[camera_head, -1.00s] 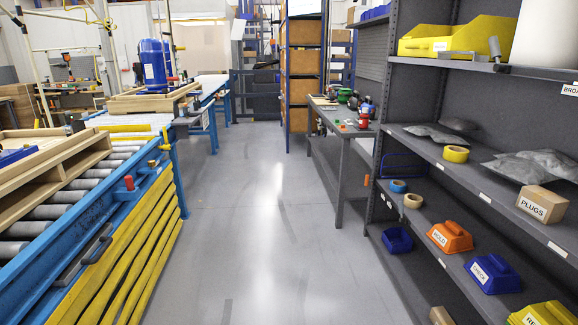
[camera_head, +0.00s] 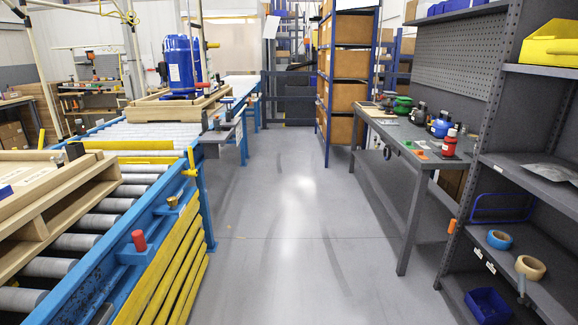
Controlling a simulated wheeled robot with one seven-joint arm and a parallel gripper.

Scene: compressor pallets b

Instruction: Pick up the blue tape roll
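The blue tape roll (camera_head: 499,239) lies flat on a middle shelf of the grey shelving unit (camera_head: 483,182) at the right, close to the shelf's left end. A tan tape roll (camera_head: 530,267) lies to its right and nearer to me. My gripper is not in view.
A blue bin (camera_head: 487,305) sits on the shelf below. A grey workbench (camera_head: 402,150) stands left of the shelving. A blue roller conveyor (camera_head: 95,275) with yellow bars runs along the left. The grey floor (camera_head: 290,250) between them is clear.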

